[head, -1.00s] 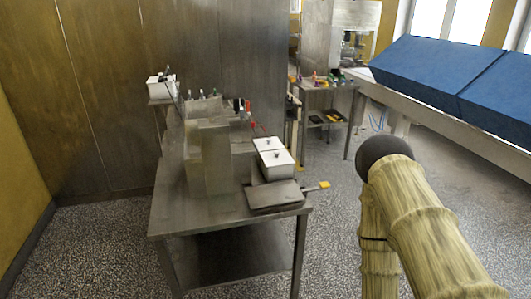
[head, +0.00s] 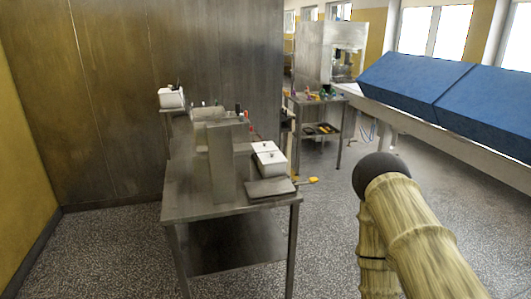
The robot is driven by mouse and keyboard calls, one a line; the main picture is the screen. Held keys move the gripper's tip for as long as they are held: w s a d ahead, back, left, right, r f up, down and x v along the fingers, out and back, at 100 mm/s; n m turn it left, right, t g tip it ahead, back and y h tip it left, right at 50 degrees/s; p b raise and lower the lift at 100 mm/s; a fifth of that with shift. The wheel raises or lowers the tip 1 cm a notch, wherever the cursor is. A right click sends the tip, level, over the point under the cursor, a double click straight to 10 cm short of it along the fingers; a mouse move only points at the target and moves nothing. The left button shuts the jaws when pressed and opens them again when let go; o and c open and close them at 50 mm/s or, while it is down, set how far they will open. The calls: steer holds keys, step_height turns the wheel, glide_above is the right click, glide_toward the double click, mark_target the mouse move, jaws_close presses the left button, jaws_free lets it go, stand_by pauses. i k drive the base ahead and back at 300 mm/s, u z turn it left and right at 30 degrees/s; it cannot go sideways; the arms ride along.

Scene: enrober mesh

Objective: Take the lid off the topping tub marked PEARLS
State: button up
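Two white tubs with pale lids and small dark knobs stand side by side on the steel table (head: 190,208), toward its right edge. The nearer tub (head: 270,165) and the farther tub (head: 264,146) are both lidded. No marking can be read on either, so I cannot tell which is PEARLS. Another white tub (head: 171,98) with a dark knob stands on a raised shelf at the back left of the table. My arm rises at the lower right, clear of the table. My gripper is not in view.
A dark flat plate (head: 270,187) lies at the table's front right, with a yellow-ended handle (head: 306,180) past the edge. A tall steel block (head: 222,165) stands mid-table. A second table (head: 322,110) and a blue-covered conveyor (head: 410,82) lie beyond. Speckled floor is open around the table.

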mark_target(264, 147)
steer(key=z, duration=0.5)
steer(key=i, duration=1)
steer(key=u, duration=0.35)
